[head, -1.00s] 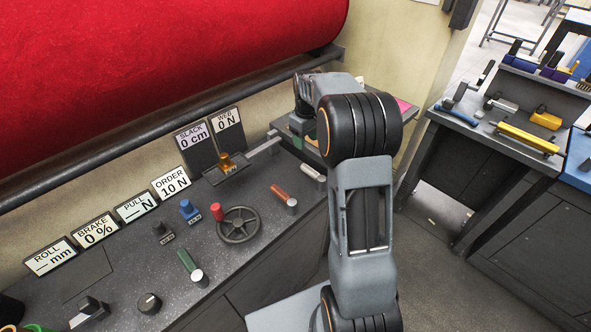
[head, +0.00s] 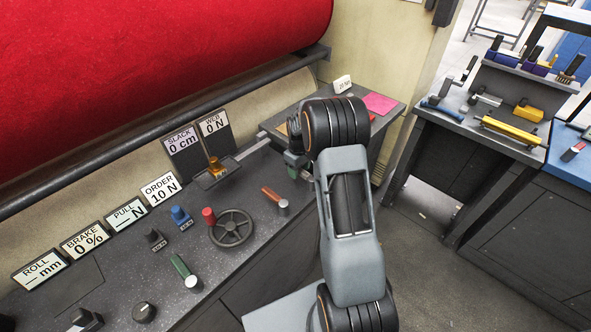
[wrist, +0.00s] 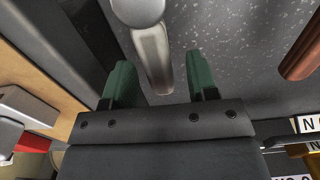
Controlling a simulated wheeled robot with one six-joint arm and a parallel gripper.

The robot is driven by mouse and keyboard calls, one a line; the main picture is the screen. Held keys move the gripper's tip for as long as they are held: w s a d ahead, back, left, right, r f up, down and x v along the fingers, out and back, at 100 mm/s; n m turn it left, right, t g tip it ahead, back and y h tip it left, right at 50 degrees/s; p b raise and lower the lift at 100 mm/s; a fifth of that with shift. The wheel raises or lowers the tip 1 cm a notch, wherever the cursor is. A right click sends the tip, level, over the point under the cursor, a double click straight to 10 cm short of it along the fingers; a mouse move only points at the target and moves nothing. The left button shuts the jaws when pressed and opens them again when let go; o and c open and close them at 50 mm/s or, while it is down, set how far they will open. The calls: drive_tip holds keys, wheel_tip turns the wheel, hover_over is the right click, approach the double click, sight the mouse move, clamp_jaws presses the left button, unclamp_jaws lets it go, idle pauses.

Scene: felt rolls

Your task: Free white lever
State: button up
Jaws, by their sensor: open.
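The white lever (wrist: 151,58) shows in the wrist view as a pale bar running from a round grey pivot (wrist: 138,9) at the top edge. My gripper (wrist: 160,78) is open, with one green-padded finger on each side of the lever's free end. No grip on it is visible. In the head view my gripper (head: 293,168) is low over the right end of the dark console, and it and my arm hide most of the white lever.
An orange-brown lever (head: 271,194), a handwheel (head: 231,228) and a green lever (head: 180,266) are on the console (head: 245,262). A red felt roll (head: 150,80) hangs behind. A side shelf with a pink sheet (head: 380,103) is beyond my arm.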

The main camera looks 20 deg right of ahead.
drive_tip(key=shift+c, duration=0.3)
clamp_jaws()
idle(0.3)
